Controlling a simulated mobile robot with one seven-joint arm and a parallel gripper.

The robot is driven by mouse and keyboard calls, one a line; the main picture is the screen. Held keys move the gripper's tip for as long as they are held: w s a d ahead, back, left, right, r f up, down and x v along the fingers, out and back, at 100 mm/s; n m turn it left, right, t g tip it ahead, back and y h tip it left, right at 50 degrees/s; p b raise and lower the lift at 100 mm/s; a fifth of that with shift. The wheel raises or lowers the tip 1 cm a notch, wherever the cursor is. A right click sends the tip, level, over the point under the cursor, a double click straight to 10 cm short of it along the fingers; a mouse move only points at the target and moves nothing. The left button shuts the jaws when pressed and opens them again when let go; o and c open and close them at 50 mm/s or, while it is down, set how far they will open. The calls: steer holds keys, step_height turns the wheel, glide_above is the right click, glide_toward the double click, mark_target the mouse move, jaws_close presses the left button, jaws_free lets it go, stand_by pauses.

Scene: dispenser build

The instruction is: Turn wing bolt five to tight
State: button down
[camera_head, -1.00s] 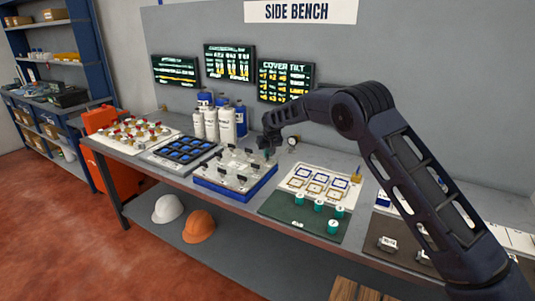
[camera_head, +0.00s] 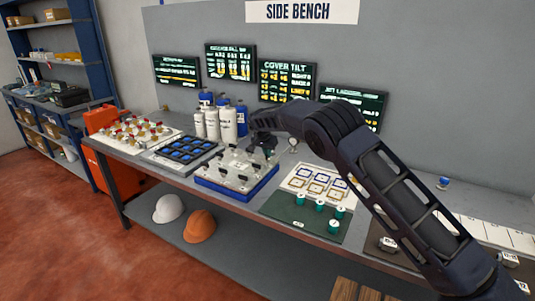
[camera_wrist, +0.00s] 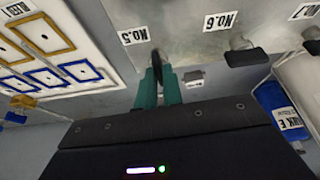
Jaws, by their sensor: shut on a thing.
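The cover plate (camera_head: 225,168) with several dark wing bolts sits on a blue base (camera_head: 235,190) on the bench. In the wrist view, the plate's grey face (camera_wrist: 185,25) carries a NO.5 label (camera_wrist: 135,36). A dark wing bolt (camera_wrist: 157,65), taken as wing bolt five, stands beside that label. My gripper (camera_wrist: 168,84) has teal fingers shut on this bolt, which they partly hide. In the head view, my gripper (camera_head: 264,143) is at the back right of the plate, and the bolt in it cannot be made out.
Wing bolt six (camera_wrist: 245,54) stands near the held bolt. White bottles (camera_head: 212,123) stand behind the plate. A card with coloured frames (camera_head: 318,183) and a green mat (camera_head: 300,214) lie to its right. A blue-celled tray (camera_head: 184,149) lies to its left.

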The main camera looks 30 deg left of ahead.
steer(key=shift+m, duration=0.3)
steer(key=shift+f, duration=0.1)
steer(key=c, duration=1.5)
jaws_free()
steer(key=shift+c, duration=0.2)
steer(key=v, duration=1.1)
steer(key=shift+w+a, duration=0.1)
steer(key=shift+w, duration=0.05)
